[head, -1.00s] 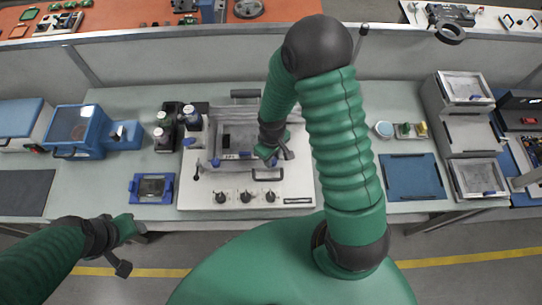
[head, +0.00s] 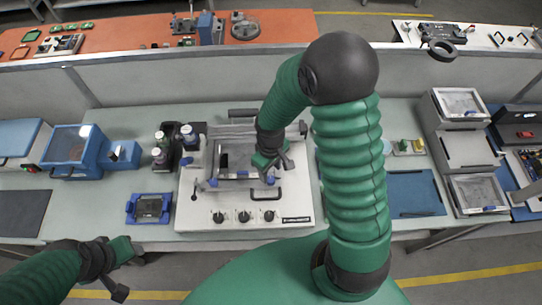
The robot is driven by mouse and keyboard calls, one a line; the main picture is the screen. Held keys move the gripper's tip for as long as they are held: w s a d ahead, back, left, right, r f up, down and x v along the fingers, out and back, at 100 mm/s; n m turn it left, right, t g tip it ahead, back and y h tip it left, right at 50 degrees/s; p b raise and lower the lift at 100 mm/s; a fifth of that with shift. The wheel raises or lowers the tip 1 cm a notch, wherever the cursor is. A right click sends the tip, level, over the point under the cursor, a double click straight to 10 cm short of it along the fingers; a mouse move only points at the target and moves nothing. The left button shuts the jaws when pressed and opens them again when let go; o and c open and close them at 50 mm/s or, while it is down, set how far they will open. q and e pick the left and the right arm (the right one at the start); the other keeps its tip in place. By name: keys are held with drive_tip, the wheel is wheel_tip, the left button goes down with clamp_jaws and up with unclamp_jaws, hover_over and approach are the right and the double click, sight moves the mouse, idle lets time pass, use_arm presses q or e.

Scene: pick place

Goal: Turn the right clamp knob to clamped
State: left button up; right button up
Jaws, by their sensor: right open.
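The white clamp station (head: 190,218) stands on the bench in the middle, with a grey framed fixture on top. I cannot read whether the right one is turned to clamped. My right gripper (head: 276,166) is open, pointing down just above the right blue part. Whether it touches the part is not clear. My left gripper (head: 122,268) hangs in front of the bench at lower left, away from the station; its jaws cannot be made out.
Three black knobs (head: 243,217) line the station's front panel. Bottles (head: 160,150) stand at its left. A small blue-framed tray (head: 150,208) lies left of it. A blue mat (head: 412,192) and stacked grey bins (head: 470,150) are at right.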

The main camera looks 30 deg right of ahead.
wheel_tip(320, 180, up, 11)
drive_tip(key=shift+s+r, duration=0.15)
drive_tip(key=shift+r, duration=0.05)
drive_tip(key=shift+d, duration=0.1)
drive_tip(key=m+t+b, duration=0.2)
drive_tip(key=b, duration=0.5)
approach(271, 179)
drive_tip(key=s+a, duration=0.2)
drive_tip(key=a, duration=0.2)
drive_tip(key=shift+s+a+f+m+t, duration=0.3)
drive_tip(key=shift+s+a+f+m, duration=0.1)
drive_tip(key=shift+s+a, duration=0.15)
drive_tip(key=shift+w+d, duration=0.15)
drive_tip(key=shift+d, duration=0.1)
drive_tip(key=shift+a, duration=0.1)
